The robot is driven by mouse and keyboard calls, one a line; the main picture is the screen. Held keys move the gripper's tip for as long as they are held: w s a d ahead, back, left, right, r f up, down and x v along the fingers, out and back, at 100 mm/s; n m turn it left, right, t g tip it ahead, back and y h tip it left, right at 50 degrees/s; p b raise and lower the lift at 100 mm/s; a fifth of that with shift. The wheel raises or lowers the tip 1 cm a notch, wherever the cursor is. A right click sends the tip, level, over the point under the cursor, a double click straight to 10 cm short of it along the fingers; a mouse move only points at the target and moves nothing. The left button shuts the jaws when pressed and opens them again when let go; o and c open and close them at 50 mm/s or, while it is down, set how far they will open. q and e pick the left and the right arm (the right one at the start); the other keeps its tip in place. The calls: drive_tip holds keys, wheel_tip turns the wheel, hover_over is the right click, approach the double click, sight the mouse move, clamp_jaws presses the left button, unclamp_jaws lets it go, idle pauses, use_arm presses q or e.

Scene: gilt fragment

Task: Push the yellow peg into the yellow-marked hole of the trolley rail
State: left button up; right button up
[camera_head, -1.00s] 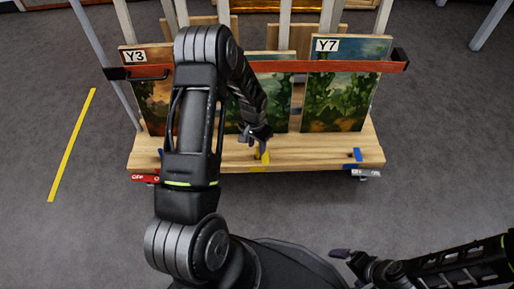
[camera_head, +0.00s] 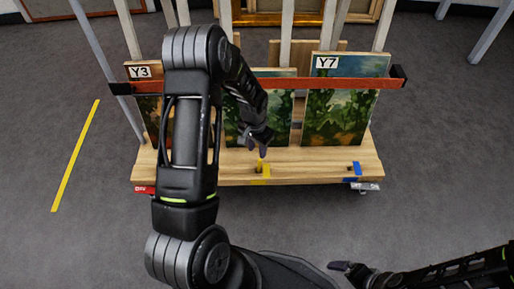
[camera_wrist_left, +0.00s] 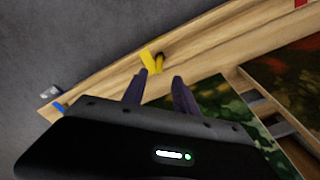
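A short yellow peg (camera_head: 261,165) shows at the front edge of the wooden trolley rail (camera_head: 215,172), beside a yellow tape mark (camera_head: 260,181). In the left wrist view the peg (camera_wrist_left: 158,64) meets a dark spot beside the yellow mark (camera_wrist_left: 147,57); I cannot tell how deep it sits. My left gripper (camera_head: 257,145) is just above and behind the peg. Its fingers (camera_wrist_left: 160,76) are parted with nothing held between them, and the peg lies just beyond their tips. My right gripper (camera_head: 343,267) is low in the head view, away from the trolley; its opening is unclear.
Paintings labelled Y3 (camera_head: 139,72) and Y7 (camera_head: 326,62) stand on the trolley behind a red-brown bar (camera_head: 340,84). Blue tape (camera_head: 355,168) marks the rail's right end. The grey floor (camera_head: 440,160) is clear, with a yellow line (camera_head: 76,155) at left.

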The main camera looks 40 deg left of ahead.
use_arm(q)
drive_tip(key=shift+d, duration=0.1)
drive_tip(key=s+d+f+h, duration=0.1)
drive_tip(key=s+d+f, duration=0.15)
drive_tip(key=d, duration=0.35)
drive_tip(key=s+d+f+n+h, duration=0.1)
drive_tip(key=s+d+f, duration=0.15)
drive_tip(key=d, duration=0.45)
drive_tip(key=s+d+f+h, duration=0.1)
drive_tip(key=s+d+f, duration=0.1)
drive_tip(key=s+d, duration=0.3)
drive_tip(key=s+d+n, duration=0.1)
drive_tip(key=s+d, duration=0.7)
drive_tip(key=d, duration=0.2)
drive_tip(key=shift+s+d+r+n+h, duration=0.2)
drive_tip(key=shift+s+n+h, duration=0.1)
drive_tip(key=shift+s+h, duration=0.1)
wheel_tip(320, 180, up, 27)
drive_tip(key=s+d+p, duration=0.1)
drive_tip(key=p, duration=2.6)
drive_tip(key=shift+s, duration=0.15)
drive_tip(key=shift+o, duration=0.4)
drive_tip(key=shift+d, duration=0.1)
